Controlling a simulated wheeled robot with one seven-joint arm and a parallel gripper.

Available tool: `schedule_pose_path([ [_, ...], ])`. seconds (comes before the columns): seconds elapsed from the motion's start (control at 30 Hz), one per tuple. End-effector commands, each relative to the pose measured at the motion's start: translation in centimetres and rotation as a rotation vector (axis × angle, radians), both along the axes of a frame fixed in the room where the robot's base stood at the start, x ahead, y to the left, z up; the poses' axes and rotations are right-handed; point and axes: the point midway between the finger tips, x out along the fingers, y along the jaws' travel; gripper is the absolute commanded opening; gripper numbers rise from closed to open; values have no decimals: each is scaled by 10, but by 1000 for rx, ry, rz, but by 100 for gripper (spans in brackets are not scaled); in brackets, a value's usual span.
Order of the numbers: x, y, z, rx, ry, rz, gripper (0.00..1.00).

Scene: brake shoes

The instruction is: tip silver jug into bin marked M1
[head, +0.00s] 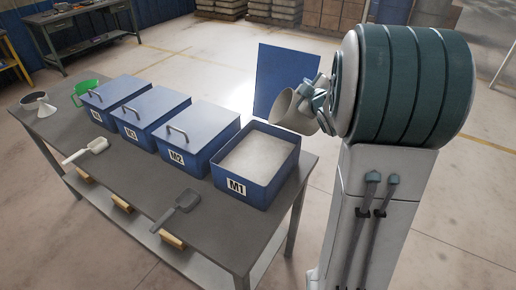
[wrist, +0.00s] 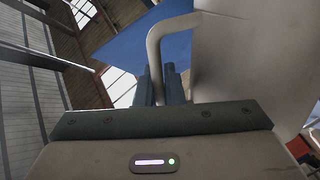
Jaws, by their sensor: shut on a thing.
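The silver jug (head: 289,112) is tilted in the air above the back right edge of the bin marked M1 (head: 237,187). No stream shows from it. My gripper (head: 318,97) is at the jug's right side. In the wrist view, my gripper's fingers (wrist: 168,85) are shut on the jug's handle (wrist: 154,52), and the jug's body (wrist: 240,60) fills the right side. Bin M1 is open and holds a pale, grainy material (head: 262,157). Its blue lid (head: 284,80) appears raised upright behind it. The jug's inside is hard to make out.
Bin M2 (head: 197,143) and two further blue bins stand shut, left of M1. A dark scoop (head: 178,200) and a white scoop (head: 87,151) lie along the bench's front. A green jug (head: 85,89) and a grey funnel (head: 38,103) are at the far left.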

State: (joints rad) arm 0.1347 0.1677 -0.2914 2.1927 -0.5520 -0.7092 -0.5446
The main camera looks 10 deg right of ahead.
Motion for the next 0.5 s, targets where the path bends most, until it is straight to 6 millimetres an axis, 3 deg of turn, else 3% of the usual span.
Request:
schedule_pose_path([
  [0.5, 3, 14, -3, -109, 16, 2, 0],
])
